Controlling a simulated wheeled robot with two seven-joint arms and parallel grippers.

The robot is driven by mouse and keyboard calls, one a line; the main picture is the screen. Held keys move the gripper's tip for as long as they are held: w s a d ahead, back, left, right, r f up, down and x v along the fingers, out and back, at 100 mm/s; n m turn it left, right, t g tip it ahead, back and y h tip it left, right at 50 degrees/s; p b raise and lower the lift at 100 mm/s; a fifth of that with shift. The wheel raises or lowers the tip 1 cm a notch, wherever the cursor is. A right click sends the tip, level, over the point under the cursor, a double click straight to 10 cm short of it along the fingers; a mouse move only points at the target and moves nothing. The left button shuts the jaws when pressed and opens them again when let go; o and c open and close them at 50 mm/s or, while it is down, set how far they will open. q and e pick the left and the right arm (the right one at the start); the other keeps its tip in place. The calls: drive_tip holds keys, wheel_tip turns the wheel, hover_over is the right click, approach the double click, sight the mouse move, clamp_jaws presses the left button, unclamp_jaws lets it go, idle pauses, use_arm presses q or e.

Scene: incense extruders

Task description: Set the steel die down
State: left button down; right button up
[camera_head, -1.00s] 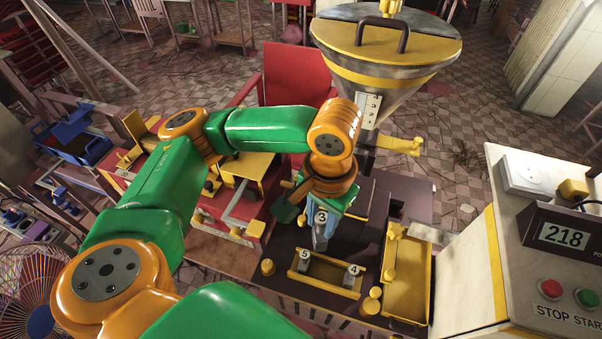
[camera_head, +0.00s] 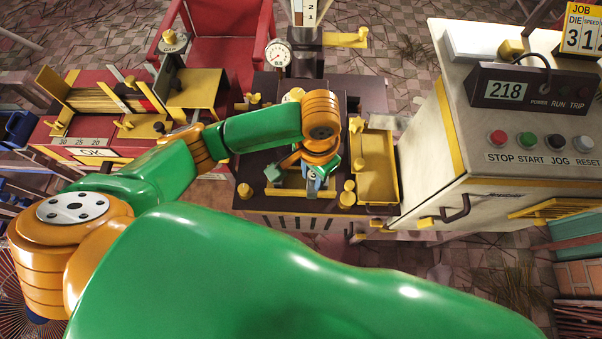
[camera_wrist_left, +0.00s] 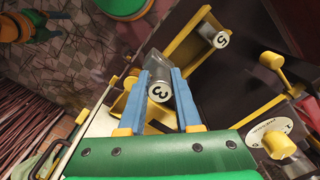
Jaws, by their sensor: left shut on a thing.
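My left gripper (camera_head: 316,182) points down at the small yellow die rack (camera_head: 288,193) on the dark machine table. In the left wrist view its blue fingers (camera_wrist_left: 162,76) are shut on the steel die (camera_wrist_left: 159,92), a grey cylinder marked 3. The die is at one end of the yellow rack, which also shows in the left wrist view (camera_wrist_left: 182,44). I cannot tell whether the die touches the rack floor. A second steel die, marked 5 (camera_wrist_left: 219,38), lies at the rack's other end. The die marked 4 does not show. My right gripper is not in view.
A longer yellow tray (camera_head: 374,165) is right of the rack, with yellow knobs (camera_head: 347,194) between them. The control cabinet (camera_head: 500,140) reads 218 on the right. A red table with a yellow fixture (camera_head: 195,92) is on the left.

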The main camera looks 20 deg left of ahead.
use_arm(q)
drive_tip(key=shift+w+a+f+b, duration=0.15)
drive_tip(key=shift+w+a+f, duration=0.6)
drive_tip(key=shift+f, duration=0.8)
drive_tip(key=shift+w+a+f+b, duration=0.2)
drive_tip(key=shift+w+a+f, duration=0.5)
drive_tip(key=shift+f, duration=0.85)
drive_tip(key=shift+w+a+f+b, duration=0.15)
drive_tip(key=shift+w+a+f, duration=0.6)
drive_tip(key=shift+f, duration=0.8)
drive_tip(key=shift+d, duration=0.1)
drive_tip(key=c, duration=0.6)
unclamp_jaws()
drive_tip(key=shift+f, duration=0.1)
wheel_tip(320, 180, up, 12)
drive_tip(key=p, duration=0.1)
drive_tip(key=shift+s, duration=0.1)
